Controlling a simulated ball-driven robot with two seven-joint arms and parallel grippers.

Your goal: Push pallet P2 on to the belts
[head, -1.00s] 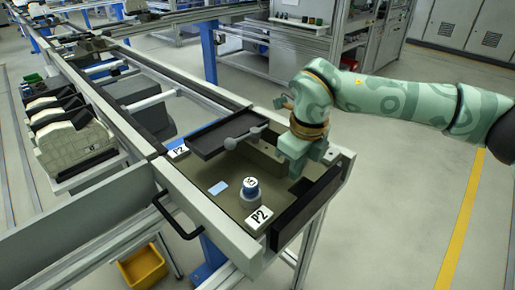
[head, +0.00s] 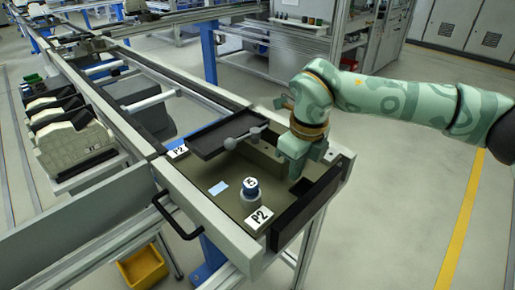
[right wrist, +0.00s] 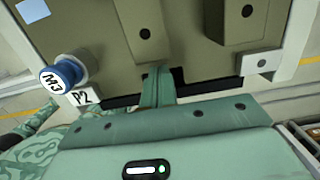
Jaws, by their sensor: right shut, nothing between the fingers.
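Pallet P2 (head: 226,203) is an olive plate inside the pale frame at the near end of the line, with a white P2 label (head: 259,218) at its front corner. It carries a blue-topped knob (head: 251,187), marked M3 in the right wrist view (right wrist: 63,75), and raised blocks with holes (right wrist: 146,30). My right gripper (head: 296,178) is shut and empty, pointing down over the pallet's right end. In the right wrist view its fingers (right wrist: 158,88) overlap the pallet's edge; contact is unclear. My left gripper is not in view.
A dark tray (head: 212,143) with a grey double-ball lever (head: 243,138) lies at the pallet's far side. A black end plate (head: 305,208) closes the right end. A black handle (head: 171,218) sticks out on the left. The line's rails run away to the upper left.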

